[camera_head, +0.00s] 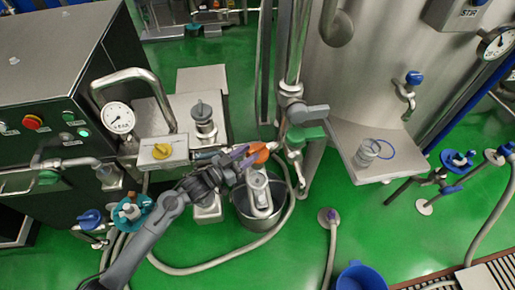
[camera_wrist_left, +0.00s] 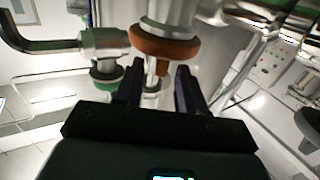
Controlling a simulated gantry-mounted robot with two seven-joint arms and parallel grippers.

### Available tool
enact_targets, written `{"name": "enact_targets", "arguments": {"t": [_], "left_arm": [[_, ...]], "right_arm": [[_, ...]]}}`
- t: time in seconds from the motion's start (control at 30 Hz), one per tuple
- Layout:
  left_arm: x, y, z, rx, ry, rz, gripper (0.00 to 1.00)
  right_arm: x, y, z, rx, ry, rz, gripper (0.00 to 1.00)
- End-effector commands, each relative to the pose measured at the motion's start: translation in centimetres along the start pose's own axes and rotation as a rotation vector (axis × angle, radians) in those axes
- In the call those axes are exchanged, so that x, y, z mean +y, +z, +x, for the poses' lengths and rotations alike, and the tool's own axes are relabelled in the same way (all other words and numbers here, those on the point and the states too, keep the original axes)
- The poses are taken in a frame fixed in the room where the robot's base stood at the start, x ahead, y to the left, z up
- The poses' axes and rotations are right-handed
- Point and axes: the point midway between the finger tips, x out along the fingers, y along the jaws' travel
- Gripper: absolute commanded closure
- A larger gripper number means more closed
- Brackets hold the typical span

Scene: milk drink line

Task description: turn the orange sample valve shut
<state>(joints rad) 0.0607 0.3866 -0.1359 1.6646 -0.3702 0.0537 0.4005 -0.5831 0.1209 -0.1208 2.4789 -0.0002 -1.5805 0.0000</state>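The orange sample valve (camera_head: 259,153) sits on the pipework left of the big steel tank. In the left wrist view it shows as an orange-brown ring with a short tab (camera_wrist_left: 163,68) pointing down. My left gripper (camera_head: 244,160) is right at the valve, on its left side. In the left wrist view the two dark fingers (camera_wrist_left: 159,76) are spread apart, with the tab appearing between their tips. I cannot tell whether either finger touches it. My right gripper is not in view.
A steel bucket (camera_head: 262,226) stands below the valve, with a hose around it. A glass beaker (camera_head: 366,152) stands on the tank's shelf (camera_head: 345,150). A gauge (camera_head: 118,118) and steel fittings crowd the left.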

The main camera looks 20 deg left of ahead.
Motion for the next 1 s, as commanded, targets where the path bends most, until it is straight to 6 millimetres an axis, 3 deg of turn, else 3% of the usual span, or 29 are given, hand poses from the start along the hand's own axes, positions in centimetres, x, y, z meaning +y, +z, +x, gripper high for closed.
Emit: {"name": "enact_targets", "arguments": {"t": [0.1,0.3,0.73,1.0], "left_arm": [[0.0,0.0,1.9,0.002,0.001,0.000,0.61],[0.0,0.1,3.8,0.000,0.000,0.000,0.61],[0.0,0.0,4.4,-0.001,0.000,0.000,0.61],[0.0,0.0,4.4,-0.001,0.000,0.000,1.00]], "right_arm": [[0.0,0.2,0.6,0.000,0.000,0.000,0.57],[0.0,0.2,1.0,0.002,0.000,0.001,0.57],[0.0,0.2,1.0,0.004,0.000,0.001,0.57],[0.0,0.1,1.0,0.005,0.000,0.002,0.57]]}}
